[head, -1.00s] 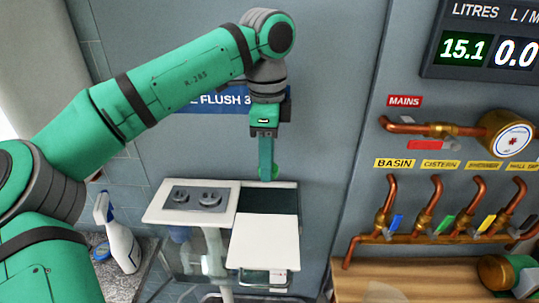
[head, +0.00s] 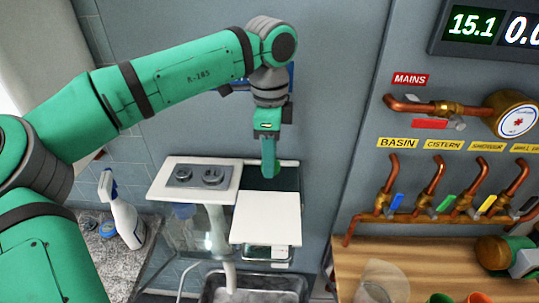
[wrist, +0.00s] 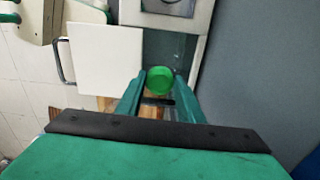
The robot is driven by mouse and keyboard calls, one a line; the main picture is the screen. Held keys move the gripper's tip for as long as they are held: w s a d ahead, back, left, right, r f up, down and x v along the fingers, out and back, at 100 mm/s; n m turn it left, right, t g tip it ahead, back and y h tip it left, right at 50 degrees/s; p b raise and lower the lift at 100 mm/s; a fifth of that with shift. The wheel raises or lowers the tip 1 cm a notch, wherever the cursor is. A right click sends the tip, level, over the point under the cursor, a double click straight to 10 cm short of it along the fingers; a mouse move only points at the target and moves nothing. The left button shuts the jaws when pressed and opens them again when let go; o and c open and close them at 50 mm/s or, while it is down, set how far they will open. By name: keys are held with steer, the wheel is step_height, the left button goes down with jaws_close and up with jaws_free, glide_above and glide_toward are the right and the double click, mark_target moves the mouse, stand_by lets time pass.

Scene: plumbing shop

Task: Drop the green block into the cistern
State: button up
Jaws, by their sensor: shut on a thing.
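My gripper (head: 269,168) points straight down at the cistern opening. In the wrist view my gripper (wrist: 159,92) is shut on the green block (wrist: 160,80), a bright green round-looking piece between the fingertips. In the head view the block is hard to tell from the green fingers. The cistern (head: 185,237) has clear walls and a white top with two round grey buttons. A dark open gap (head: 287,183) lies at its back right, behind a white lid panel (head: 265,218). The fingertips overlap this gap; their exact height above it is unclear.
A spray bottle (head: 122,212) stands left of the cistern. At the right are copper pipes with coloured valves (head: 445,203) above a wooden bench (head: 365,262). The grey wall (head: 330,110) stands close behind my gripper.

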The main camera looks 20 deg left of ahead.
steer(key=o, duration=1.1)
steer(key=shift+o, duration=0.2)
step_height(320, 180, up, 11)
steer(key=shift+f, duration=0.15)
